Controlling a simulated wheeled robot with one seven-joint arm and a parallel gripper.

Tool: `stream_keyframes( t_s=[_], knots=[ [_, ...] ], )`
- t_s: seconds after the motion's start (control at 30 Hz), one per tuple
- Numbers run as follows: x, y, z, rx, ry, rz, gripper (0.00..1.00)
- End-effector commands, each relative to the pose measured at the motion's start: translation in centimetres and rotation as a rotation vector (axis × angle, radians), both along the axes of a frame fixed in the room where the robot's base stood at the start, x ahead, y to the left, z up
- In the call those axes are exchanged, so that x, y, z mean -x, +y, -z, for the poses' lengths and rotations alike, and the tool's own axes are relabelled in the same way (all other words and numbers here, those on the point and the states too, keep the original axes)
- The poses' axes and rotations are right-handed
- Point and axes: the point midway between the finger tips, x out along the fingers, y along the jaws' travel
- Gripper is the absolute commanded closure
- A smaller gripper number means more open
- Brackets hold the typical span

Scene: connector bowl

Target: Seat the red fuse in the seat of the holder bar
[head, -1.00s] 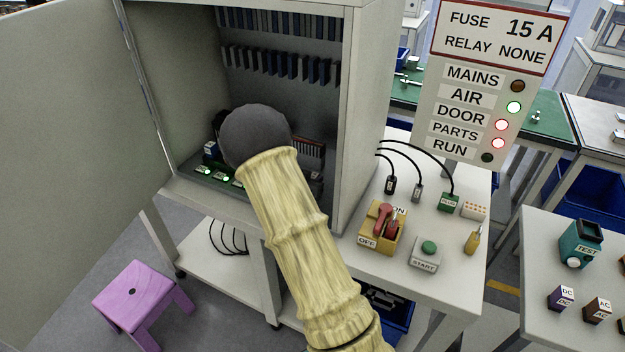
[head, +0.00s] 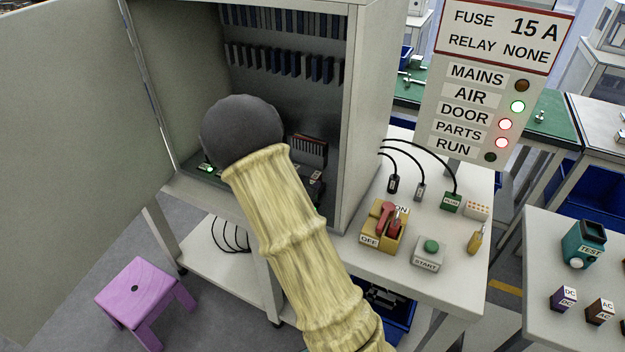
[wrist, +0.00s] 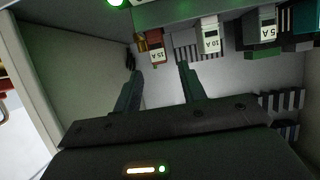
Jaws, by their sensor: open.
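In the wrist view the red fuse (wrist: 156,42), labelled 15 A, shows upside down at the top. A white fuse (wrist: 210,40) labelled 10 A and a dark one (wrist: 267,22) labelled 5 A are to its right. My gripper (wrist: 159,68) is open and empty. The red fuse lies in line with the gap between its fingertips, seemingly just beyond them. In the head view my arm's dark round joint hides my gripper and much of the cabinet floor. I cannot make out the holder bar or its seat for certain.
The open cabinet (head: 345,110) surrounds my arm's end, with its door (head: 70,150) at left. A black part with a red-edged rack (head: 309,150) is right of my arm inside. A bench outside holds a red-handled switch (head: 386,222) and a START button (head: 430,252). A sign (head: 500,35) reads FUSE 15 A.

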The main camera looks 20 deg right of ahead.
Motion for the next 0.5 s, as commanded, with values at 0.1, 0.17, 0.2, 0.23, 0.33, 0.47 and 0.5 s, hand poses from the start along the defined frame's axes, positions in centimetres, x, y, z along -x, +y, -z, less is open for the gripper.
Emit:
stream_keyframes(
  t_s=[0.1,0.17,0.2,0.23,0.33,0.47,0.5],
  knots=[
    [1.3,1.9,-1.0,0.0,0.0,-0.003,0.59],
    [1.9,2.6,-1.4,-0.001,-0.001,-0.003,0.59],
    [2.3,3.0,-1.6,0.0,-0.001,-0.002,0.59],
    [2.5,3.3,-1.8,0.0,-0.001,-0.002,0.59],
    [3.0,3.9,-2.1,0.0,-0.001,0.0,0.59],
    [3.2,4.1,-2.2,0.001,0.001,0.001,0.59],
    [3.2,4.1,-2.2,0.001,0.001,0.001,0.59]
  ],
)
